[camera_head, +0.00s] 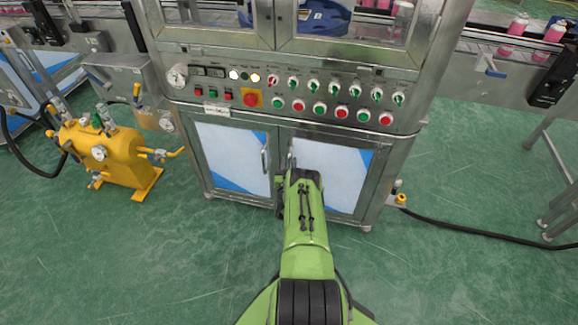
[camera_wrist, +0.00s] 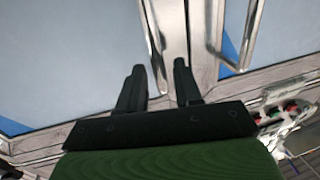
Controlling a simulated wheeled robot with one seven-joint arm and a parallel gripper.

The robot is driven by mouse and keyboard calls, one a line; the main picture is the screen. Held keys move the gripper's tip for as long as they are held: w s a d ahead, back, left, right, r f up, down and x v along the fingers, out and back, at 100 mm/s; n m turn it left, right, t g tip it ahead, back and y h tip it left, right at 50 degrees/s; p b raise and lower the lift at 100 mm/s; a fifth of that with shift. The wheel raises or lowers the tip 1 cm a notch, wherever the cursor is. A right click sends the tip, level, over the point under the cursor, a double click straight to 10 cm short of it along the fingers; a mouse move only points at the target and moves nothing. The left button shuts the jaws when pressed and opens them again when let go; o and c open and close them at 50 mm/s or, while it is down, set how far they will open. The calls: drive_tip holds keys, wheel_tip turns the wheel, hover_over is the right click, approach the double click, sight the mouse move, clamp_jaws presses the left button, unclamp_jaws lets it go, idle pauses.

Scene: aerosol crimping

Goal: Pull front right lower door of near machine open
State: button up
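The near machine's front right lower door (camera_head: 330,165) is a pale panel in a metal frame, and it looks closed. Its upright bar handle (camera_head: 291,160) is partly hidden by my arm. My gripper (camera_head: 299,176) is at this handle in the head view. In the wrist view, my gripper (camera_wrist: 159,66) has its two dark fingers apart. The right door's handle (camera_wrist: 151,35) appears between them, with gaps at both sides; contact cannot be told. The wrist picture looks upside down, with the right door (camera_wrist: 70,55) at left.
The left lower door (camera_head: 232,158) is closed, and its handle (camera_wrist: 215,40) is close beside my fingers. A button panel (camera_head: 300,95) is above the doors. A yellow tank (camera_head: 115,155) stands at left. Green floor (camera_head: 430,270) is clear in front; a black cable (camera_head: 470,232) lies right.

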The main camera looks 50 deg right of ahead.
drive_tip(key=shift+x, duration=0.9)
drive_tip(key=shift+c, duration=0.3)
clamp_jaws()
drive_tip(key=shift+a, duration=0.15)
